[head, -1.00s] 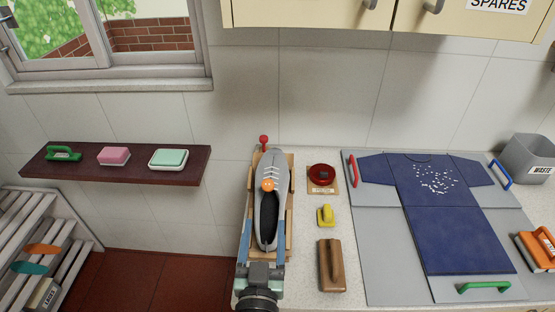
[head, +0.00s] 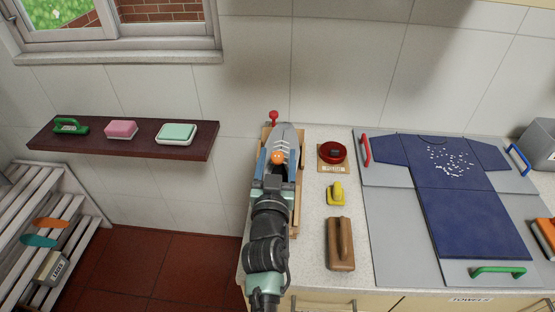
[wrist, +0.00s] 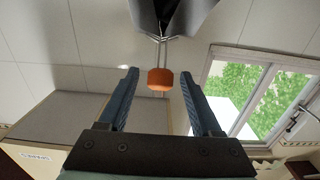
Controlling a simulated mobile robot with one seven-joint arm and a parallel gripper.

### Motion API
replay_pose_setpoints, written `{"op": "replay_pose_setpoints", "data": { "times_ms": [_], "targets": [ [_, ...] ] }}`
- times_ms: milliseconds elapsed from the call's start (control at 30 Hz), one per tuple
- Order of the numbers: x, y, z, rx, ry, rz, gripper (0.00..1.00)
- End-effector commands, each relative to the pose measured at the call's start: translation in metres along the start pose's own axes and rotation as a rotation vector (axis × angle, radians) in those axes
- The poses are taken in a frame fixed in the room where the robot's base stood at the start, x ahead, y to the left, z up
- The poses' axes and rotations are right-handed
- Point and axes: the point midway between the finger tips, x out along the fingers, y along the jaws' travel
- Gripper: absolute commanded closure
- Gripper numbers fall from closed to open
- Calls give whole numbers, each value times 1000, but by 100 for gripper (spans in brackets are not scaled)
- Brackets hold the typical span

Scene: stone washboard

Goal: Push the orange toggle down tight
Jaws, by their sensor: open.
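The orange toggle (head: 278,157) sits on the laces of a grey shoe (head: 287,136) that lies on a wooden stand at the left end of the counter. In the wrist view the orange toggle (wrist: 160,79) hangs on thin cords below the dark shoe, between my gripper's two blue fingers and a little beyond their tips. My gripper (wrist: 157,80) is open, with a gap on both sides of the toggle. In the head view my gripper (head: 276,168) is over the shoe, and my arm hides the shoe's near part.
A red knob (head: 273,118) stands behind the shoe. To the right are a red round tin (head: 333,152), a yellow item (head: 337,193), a brown brush (head: 341,244) and a blue shirt (head: 470,220) on grey boards. A dark shelf (head: 200,170) hangs at left.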

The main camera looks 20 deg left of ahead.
Motion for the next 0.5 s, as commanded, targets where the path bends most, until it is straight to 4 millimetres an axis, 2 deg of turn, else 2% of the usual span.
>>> {"op": "replay_pose_setpoints", "data": {
  "times_ms": [367, 400, 500],
  "targets": [
    [7, 0, 0, 1, 0, 1, 34],
    [7, 0, 0, 1, 0, 0, 36],
    [6, 0, 0, 1, 0, 0, 54]
  ]
}}
